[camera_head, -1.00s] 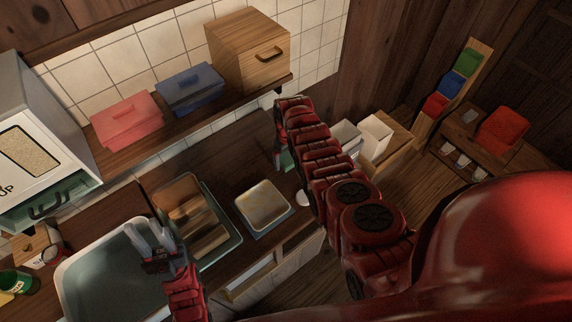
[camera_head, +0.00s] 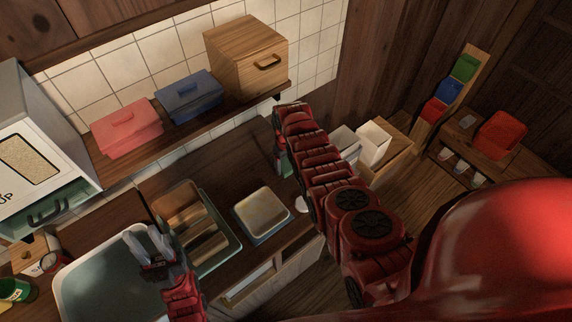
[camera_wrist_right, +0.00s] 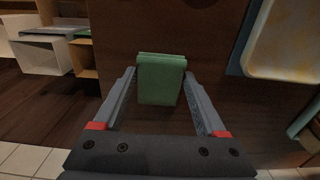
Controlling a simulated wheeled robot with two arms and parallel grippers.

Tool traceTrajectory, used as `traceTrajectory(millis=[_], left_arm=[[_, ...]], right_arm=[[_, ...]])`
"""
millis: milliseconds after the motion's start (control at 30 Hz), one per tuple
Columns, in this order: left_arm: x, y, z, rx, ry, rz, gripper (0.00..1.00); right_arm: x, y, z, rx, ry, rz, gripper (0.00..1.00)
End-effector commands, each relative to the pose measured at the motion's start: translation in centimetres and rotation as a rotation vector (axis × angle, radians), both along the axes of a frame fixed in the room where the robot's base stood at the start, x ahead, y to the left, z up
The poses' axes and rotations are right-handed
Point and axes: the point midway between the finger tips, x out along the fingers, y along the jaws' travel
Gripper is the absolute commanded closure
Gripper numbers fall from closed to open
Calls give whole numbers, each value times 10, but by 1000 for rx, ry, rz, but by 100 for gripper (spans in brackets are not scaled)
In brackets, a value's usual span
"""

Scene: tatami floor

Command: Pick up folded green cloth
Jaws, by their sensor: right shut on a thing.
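The folded green cloth (camera_wrist_right: 161,80) is a small flat block between the fingers of my right gripper (camera_wrist_right: 160,74), which is shut on it. In the head view only a sliver of green (camera_head: 284,165) shows below my right wrist; the rest is hidden by the arm. The cloth is above or against the dark wooden counter; I cannot tell whether it touches. My left gripper (camera_head: 149,242) is empty with its pale fingers apart, over the sink's edge.
A pale dish (camera_head: 262,213) sits on the counter beside the right gripper. A rack with wooden boards (camera_head: 205,232) stands by the sink (camera_head: 95,285). Pink (camera_head: 127,128) and blue (camera_head: 189,95) boxes and a wooden box (camera_head: 246,58) line the shelf above. White containers (camera_head: 373,143) stand at right.

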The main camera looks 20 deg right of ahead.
Motion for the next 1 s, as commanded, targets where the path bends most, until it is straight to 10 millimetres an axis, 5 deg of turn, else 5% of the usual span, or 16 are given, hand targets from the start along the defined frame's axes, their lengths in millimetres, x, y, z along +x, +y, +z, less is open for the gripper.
traceTrajectory(millis=[233,400,467,1000], left_arm=[[0,0,36,0,0,0,64],[0,0,84,0,0,0,64],[0,0,69,0,-1,0,64],[0,0,76,0,0,0,64]], right_arm=[[0,0,43,0,-2,-1,80],[-29,10,49,0,2,2,80],[-33,13,36,-1,-1,1,80],[-113,44,43,1,-3,2,80]])
